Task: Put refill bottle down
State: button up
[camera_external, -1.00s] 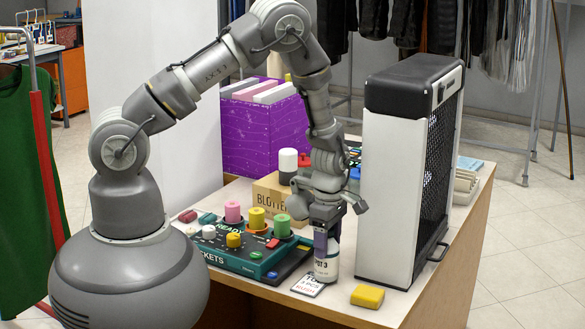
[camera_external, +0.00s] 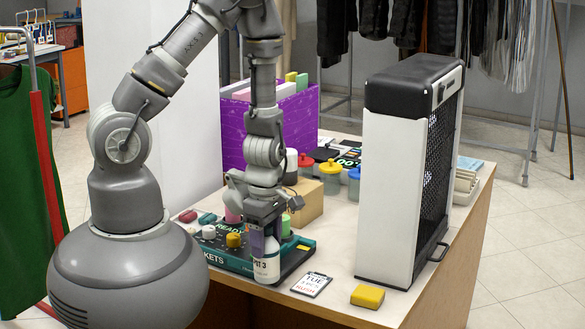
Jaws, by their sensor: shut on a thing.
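The refill bottle (camera_external: 267,268) is white with a purple upper band and dark lettering. It is upright near the front edge of the table, at the front right of the teal tray (camera_external: 224,262). My gripper (camera_external: 264,229) is shut on its upper part from above. The bottle overlaps the tray's edge in the picture, and I cannot tell whether its base touches the tray or the table.
A tag card (camera_external: 312,284) and a yellow block (camera_external: 367,296) lie on the table (camera_external: 338,254) to the right. A tall black and white machine (camera_external: 396,180) stands beyond them. A cardboard box (camera_external: 305,197), lidded jars (camera_external: 330,176) and a purple bin (camera_external: 300,119) are behind.

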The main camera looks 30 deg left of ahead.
jog(key=shift+s+a, duration=0.15)
jog(key=shift+s, duration=0.1)
jog(key=w+d+f+m+b, duration=0.1)
jog(key=w+m+b, duration=0.3)
jog(key=w, duration=0.7)
jog(key=w+d+f+m+b, duration=0.2)
jog(key=w+m, duration=0.4)
jog(key=w, duration=0.5)
jog(key=w+d+f+m+b, duration=0.2)
jog(key=w+m+b, duration=0.4)
jog(key=w, duration=0.5)
jog(key=shift+w+d+f, duration=0.15)
jog(key=shift+w+d, duration=0.2)
jog(key=shift+d, duration=0.35)
jog(key=shift+f, duration=0.1)
jog(key=o, duration=1.2)
